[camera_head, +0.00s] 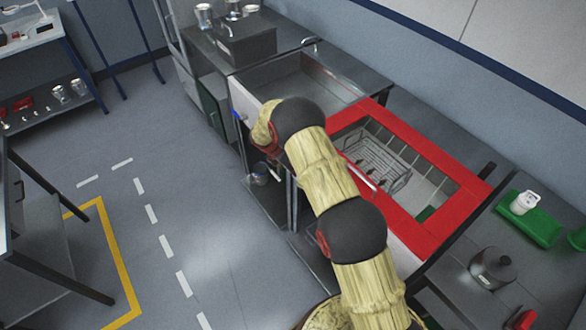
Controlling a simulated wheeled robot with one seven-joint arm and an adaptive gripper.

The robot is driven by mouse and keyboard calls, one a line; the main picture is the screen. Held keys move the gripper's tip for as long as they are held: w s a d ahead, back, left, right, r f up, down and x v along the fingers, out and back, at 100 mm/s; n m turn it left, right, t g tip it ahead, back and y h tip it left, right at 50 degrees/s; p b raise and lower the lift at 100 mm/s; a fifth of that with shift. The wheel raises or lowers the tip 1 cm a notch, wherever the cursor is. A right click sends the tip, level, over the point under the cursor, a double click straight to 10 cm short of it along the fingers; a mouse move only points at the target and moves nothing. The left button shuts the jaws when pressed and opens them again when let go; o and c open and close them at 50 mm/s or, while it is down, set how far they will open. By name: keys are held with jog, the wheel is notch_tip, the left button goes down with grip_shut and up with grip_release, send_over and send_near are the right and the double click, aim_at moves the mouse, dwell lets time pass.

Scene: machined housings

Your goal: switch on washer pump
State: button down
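The washer (440,158) is an open tub with a wide red rim, right of centre. A wire basket (375,165) sits inside it. My arm crosses in front of its left part and hides some of its front. I cannot make out a pump switch. The end of my arm bends down left of the washer, before the front of the neighbouring sink unit. My gripper is mostly hidden there in a dark, cluttered patch, and its fingers cannot be made out. I cannot tell whether it touches or holds anything.
A steel sink (300,83) adjoins the washer on the left, with a small blue part (238,115) at its front corner. A dark pot (492,268) and a green tray (530,218) stand on the right bench. Open floor (215,235) lies at left.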

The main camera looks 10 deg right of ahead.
jog(key=c, duration=1.8)
grip_release()
jog(key=shift+o, duration=0.2)
jog(key=v, duration=1.1)
jog(key=shift+r, duration=0.4)
jog(key=shift+a, duration=0.15)
